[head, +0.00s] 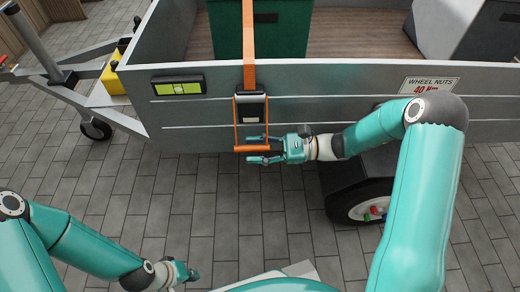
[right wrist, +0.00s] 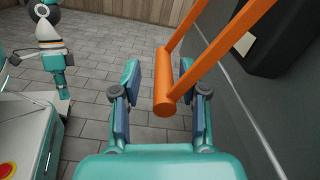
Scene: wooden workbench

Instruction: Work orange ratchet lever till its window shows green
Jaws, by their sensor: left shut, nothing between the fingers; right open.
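The orange ratchet lever (head: 236,122) hangs down the outside of a grey trailer wall, with a crossbar handle (head: 240,149) at its lower end. A dark ratchet body (head: 251,107) with a pale patch sits within its arms. A dark-framed panel (head: 178,86) to its left shows yellow-green; whether it is the lever's window I cannot tell. My right gripper (head: 257,149) is open around the handle. In the right wrist view the handle (right wrist: 163,88) stands between the open fingers (right wrist: 160,85), with no clear grip. My left gripper (head: 189,273) is shut and empty, low over the paving.
An orange strap (head: 249,45) runs up over the trailer wall (head: 330,90) and a green bin (head: 285,30). A wheel (head: 365,205) is below my right forearm. A jockey wheel (head: 96,129) and drawbar are at left. The paving between my arms is clear.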

